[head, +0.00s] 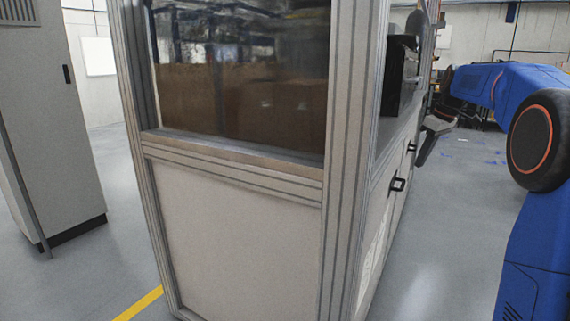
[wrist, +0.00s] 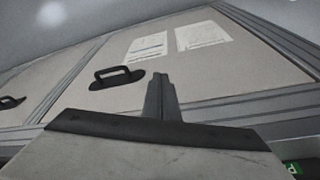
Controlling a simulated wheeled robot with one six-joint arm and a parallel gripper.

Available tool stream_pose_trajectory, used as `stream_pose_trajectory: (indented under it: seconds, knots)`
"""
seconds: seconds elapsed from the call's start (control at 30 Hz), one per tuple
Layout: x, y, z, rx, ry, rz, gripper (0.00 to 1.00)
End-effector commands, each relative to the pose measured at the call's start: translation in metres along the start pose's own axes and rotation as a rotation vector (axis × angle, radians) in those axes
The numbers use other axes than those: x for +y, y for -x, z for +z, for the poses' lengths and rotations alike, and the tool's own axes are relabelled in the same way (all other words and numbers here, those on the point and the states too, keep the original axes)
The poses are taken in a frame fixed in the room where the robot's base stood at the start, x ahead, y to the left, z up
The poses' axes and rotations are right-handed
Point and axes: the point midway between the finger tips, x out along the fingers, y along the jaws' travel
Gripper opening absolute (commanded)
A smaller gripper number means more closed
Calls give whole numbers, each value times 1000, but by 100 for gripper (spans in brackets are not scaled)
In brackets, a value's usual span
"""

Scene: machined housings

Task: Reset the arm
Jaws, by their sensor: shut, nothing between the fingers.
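My blue arm (head: 505,85) is at the right of the head view, raised and reaching away beside a framed machine cabinet. My gripper (head: 424,155) shows small and dark at the arm's far end, close to the cabinet's right side. In the wrist view my gripper (wrist: 160,85) is shut, its fingers together with nothing between them. Behind it in that view is a pale cabinet panel with a black handle (wrist: 117,77). I cannot tell whether the gripper touches the cabinet.
The cabinet (head: 240,235) with a dark window fills the middle of the head view. A grey locker (head: 45,130) stands at the left. A yellow floor line (head: 140,303) runs between them. Open grey floor (head: 440,220) lies right of the cabinet. Paper sheets (wrist: 203,36) are on the panel.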

Motion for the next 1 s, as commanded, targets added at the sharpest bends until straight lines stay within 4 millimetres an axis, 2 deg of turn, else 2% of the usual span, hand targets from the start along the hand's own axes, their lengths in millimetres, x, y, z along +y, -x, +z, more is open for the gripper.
stream_pose_trajectory:
  seconds: [0.03, 0.27, 0.5, 0.77, 1.0]
  knots:
    - [-20, 5, 5, -1, -17, 8, 0]
    - [-91, 15, 36, -3, -113, 49, 0]
    - [-163, 15, 77, 4, -210, 90, 0]
    - [-235, 2, 132, 23, -311, 132, 0]
    - [-295, -21, 190, 48, -402, 167, 0]
